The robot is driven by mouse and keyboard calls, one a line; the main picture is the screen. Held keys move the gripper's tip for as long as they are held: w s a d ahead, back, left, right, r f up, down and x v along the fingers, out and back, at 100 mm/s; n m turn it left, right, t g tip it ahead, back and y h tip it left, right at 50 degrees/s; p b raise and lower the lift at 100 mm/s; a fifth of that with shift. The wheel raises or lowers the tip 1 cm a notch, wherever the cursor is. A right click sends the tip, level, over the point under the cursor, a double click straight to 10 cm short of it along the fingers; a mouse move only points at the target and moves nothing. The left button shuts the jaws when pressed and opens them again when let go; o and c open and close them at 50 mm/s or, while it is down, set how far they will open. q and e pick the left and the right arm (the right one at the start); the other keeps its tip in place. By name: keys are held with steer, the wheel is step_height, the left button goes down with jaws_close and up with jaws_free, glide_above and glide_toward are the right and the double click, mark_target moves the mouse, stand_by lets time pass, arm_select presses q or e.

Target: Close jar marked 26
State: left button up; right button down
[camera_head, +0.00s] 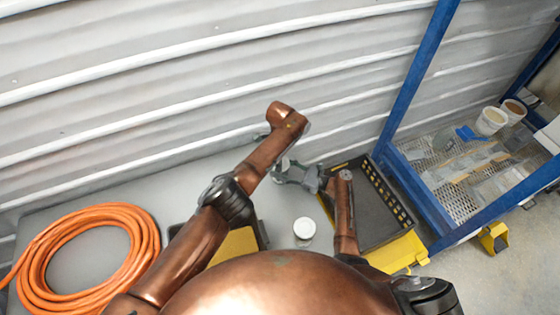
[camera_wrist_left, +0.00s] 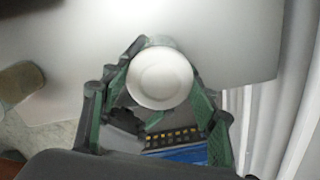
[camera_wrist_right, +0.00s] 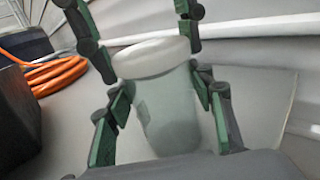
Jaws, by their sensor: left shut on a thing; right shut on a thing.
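A translucent pale jar (camera_wrist_right: 168,120) with a white lid (camera_wrist_right: 152,58) on its mouth stands upright in the right wrist view. My right gripper (camera_wrist_right: 162,92) is shut around the jar's body from the side. My left gripper (camera_wrist_left: 165,72) is shut on the lid from above, and the round white lid also fills the middle of the left wrist view (camera_wrist_left: 160,78). The lid looks slightly tilted in the right wrist view; I cannot tell if it is tight. In the head view my arms mostly hide this jar. No number is legible.
Another white-lidded jar (camera_head: 304,230) stands on the grey table (camera_head: 195,180). An orange hose coil (camera_head: 90,215) lies at left. A black and yellow tray (camera_head: 385,215) is right of the grippers. The corrugated wall (camera_head: 190,70) is close behind. A blue-framed rack (camera_head: 415,80) stands at right.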

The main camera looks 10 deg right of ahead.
arm_select(q)
steer(key=m, duration=0.7)
arm_select(e)
steer(key=shift+a, duration=0.1)
arm_select(q)
steer(key=o, duration=1.4)
steer(key=shift+c, duration=0.2)
step_height(320, 180, up, 12)
arm_select(e)
steer(key=c, duration=0.9)
jaws_free()
steer(key=shift+o, duration=0.2)
